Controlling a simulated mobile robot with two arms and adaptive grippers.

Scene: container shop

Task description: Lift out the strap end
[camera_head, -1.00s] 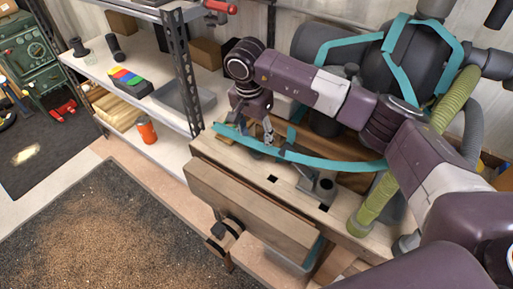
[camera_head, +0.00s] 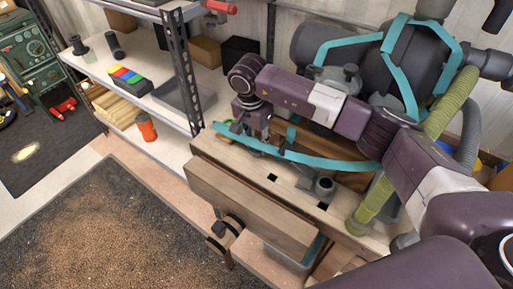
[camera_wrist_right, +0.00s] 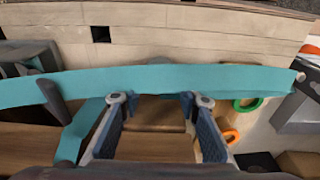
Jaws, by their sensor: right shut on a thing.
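A long teal strap (camera_head: 335,162) runs in a shallow curve across the wooden workbench (camera_head: 245,185). Its left end reaches the bench's far left corner. My right gripper (camera_head: 266,143) is low over the bench at the left part of the strap. The exact grip is partly hidden by the hand in the head view. My left gripper is not in view.
Behind is a large dark tank (camera_head: 355,55) with teal bands; a green ribbed hose (camera_head: 375,200) is at right. Shelving (camera_head: 180,75) stands left. Green (camera_wrist_right: 248,104) and orange rings (camera_wrist_right: 231,136) lie near the gripper.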

